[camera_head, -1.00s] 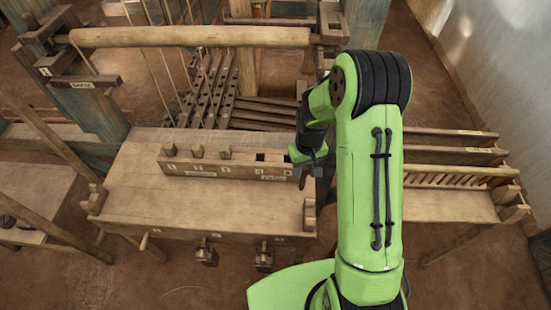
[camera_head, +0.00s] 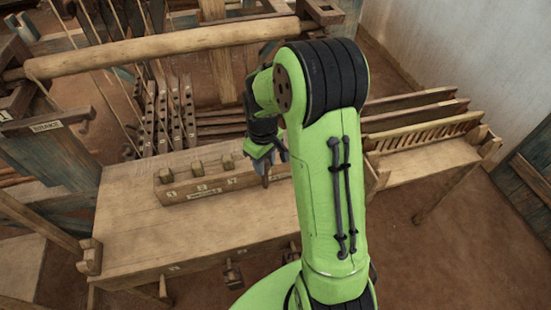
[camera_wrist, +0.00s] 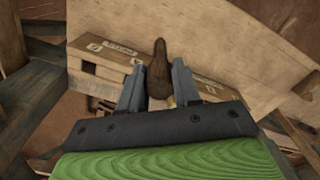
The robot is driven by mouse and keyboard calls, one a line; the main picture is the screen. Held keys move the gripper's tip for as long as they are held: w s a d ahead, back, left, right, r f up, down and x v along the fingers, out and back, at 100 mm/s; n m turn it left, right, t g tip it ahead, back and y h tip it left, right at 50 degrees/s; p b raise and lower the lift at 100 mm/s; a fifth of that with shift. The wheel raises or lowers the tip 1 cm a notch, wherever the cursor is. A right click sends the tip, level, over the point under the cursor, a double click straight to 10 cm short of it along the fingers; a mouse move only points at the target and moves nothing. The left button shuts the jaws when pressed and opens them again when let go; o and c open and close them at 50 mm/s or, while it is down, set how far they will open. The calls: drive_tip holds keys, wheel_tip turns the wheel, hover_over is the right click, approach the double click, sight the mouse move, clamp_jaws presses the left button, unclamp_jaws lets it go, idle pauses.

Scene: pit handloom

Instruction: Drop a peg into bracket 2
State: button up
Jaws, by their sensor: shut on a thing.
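My gripper (camera_wrist: 159,88) is shut on a dark brown, rounded peg (camera_wrist: 159,62), which sticks out beyond the fingers in the wrist view. In the head view, my gripper (camera_head: 264,164) hangs over the right part of a long wooden block (camera_head: 215,186) on the bench. The block's right part is hidden behind my gripper. The wrist view shows the block (camera_wrist: 92,66) with label plates and dark openings. I cannot tell which place is bracket 2.
The wooden bench (camera_head: 140,238) has clear top in front of the block. A thick round beam (camera_head: 150,48) crosses behind it. Slatted racks (camera_head: 425,135) stand at right. A dark fitting (camera_head: 233,275) hangs at the bench's front edge.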

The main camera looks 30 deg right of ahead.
drive_tip(key=shift+a+r, duration=0.1)
drive_tip(key=shift+a, duration=0.05)
drive_tip(key=w+d+p, duration=0.1)
drive_tip(key=w+d, duration=0.3)
drive_tip(key=d, duration=0.4)
drive_tip(key=w+d, duration=0.5)
drive_tip(key=d, duration=0.2)
wheel_tip(320, 180, down, 12)
drive_tip(key=b, duration=0.1)
drive_tip(key=shift+d+r, duration=0.15)
drive_tip(key=shift+d, duration=0.2)
drive_tip(key=shift+b, duration=0.3)
